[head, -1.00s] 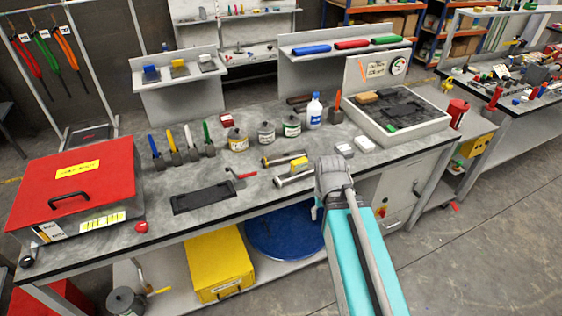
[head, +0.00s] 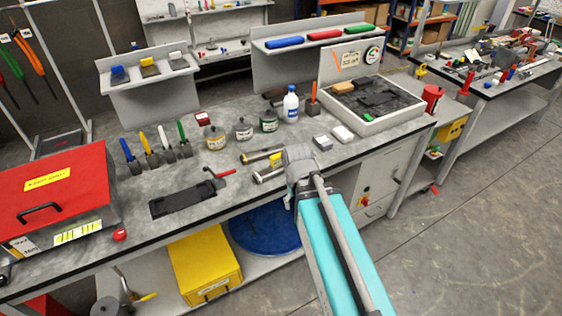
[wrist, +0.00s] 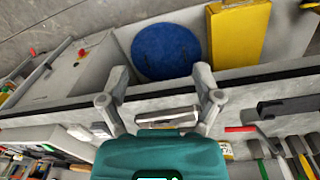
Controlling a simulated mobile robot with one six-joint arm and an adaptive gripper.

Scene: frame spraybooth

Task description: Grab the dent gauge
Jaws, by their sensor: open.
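My gripper (wrist: 161,72) is open, with its two fingers spread and nothing between the tips. In the wrist view a silver-grey tool (wrist: 168,118) lies on the bench near its front edge, below the fingertips in the picture and apart from them. In the head view this looks like the silver cylindrical tool (head: 266,175), partly hidden by my wrist. A similar tool (head: 260,155) and a yellow block (head: 276,160) lie behind it. No label shows which thing is the dent gauge.
A red-handled tool (head: 217,175) and a black tray (head: 184,200) lie to the left. Several tins, a white bottle (head: 291,104) and two pale blocks stand behind. A shallow tray (head: 412,118) is at right. Below are a blue disc (head: 262,230) and a yellow box (head: 205,265).

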